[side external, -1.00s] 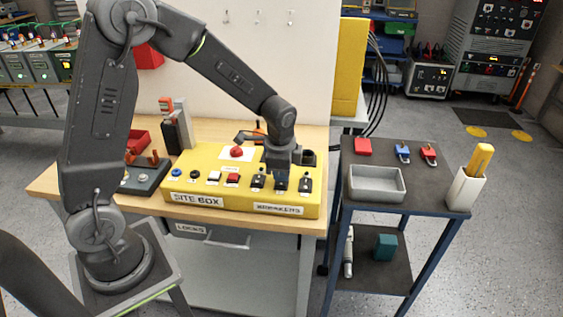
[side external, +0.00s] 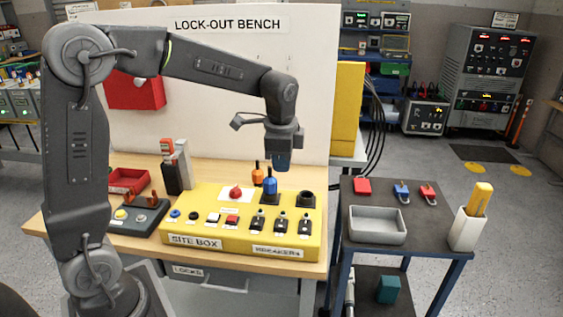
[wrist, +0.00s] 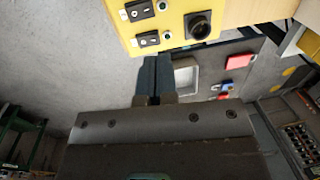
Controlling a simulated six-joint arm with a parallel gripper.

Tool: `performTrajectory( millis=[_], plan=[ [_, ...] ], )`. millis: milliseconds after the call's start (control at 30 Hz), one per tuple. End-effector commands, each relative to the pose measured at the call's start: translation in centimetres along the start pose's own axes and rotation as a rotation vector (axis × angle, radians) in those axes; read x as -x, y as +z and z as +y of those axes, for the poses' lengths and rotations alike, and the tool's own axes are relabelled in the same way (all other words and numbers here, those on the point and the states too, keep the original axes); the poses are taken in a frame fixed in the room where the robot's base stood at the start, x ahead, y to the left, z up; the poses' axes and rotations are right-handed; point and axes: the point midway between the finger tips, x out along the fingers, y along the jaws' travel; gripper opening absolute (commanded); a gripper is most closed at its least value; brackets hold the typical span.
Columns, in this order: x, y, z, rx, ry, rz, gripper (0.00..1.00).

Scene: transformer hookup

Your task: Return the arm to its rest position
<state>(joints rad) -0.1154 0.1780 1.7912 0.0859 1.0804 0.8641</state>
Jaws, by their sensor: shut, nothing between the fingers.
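My gripper (side external: 279,160) is raised above the yellow site box (side external: 190,242), pointing down, with clear space between its fingertips and the box. In the wrist view its two dark fingers (wrist: 155,75) are together with nothing between them. The box stands on the wooden bench (side external: 310,268) and carries buttons, a red knob (side external: 236,193), a row of black breaker switches (side external: 281,222) and a black round socket (side external: 306,199). A blue plug-like part (side external: 270,184) and an orange one (side external: 257,175) stand upright at the box's back, below my gripper.
A side cart to the right holds a grey tray (side external: 378,238), a red block (side external: 362,186), blue and red padlock-like items (side external: 401,192) and a white holder (side external: 466,230) with a yellow item. A white board (side external: 220,85) rises behind the bench. Space above the cart is clear.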

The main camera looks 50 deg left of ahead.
Motion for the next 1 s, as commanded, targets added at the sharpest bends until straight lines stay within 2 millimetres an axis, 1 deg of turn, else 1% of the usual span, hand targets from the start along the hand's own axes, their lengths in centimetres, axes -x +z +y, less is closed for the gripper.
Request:
performTrajectory(
  millis=[233, 367, 467, 600, 700, 800, 900, 1000],
  plan=[
    [0.1, 0.0, 0.1, 0.002, -0.001, 0.002, 0.0],
    [1.2, 0.6, 1.2, 0.048, -0.02, 0.024, 0.0],
    [3.0, 1.6, 3.4, 0.138, -0.046, 0.066, 0.0],
    [5.4, 3.8, 7.6, 0.315, -0.082, 0.153, 0.0],
    [6.3, 5.6, 10.7, 0.442, -0.096, 0.221, 0.0],
    [6.6, 7.2, 13.4, 0.564, -0.1, 0.29, 0.0],
    [6.4, 8.6, 15.6, 0.663, -0.097, 0.348, 0.0],
    [6.1, 9.4, 17.0, 0.737, -0.089, 0.389, 0.0]
  ],
)
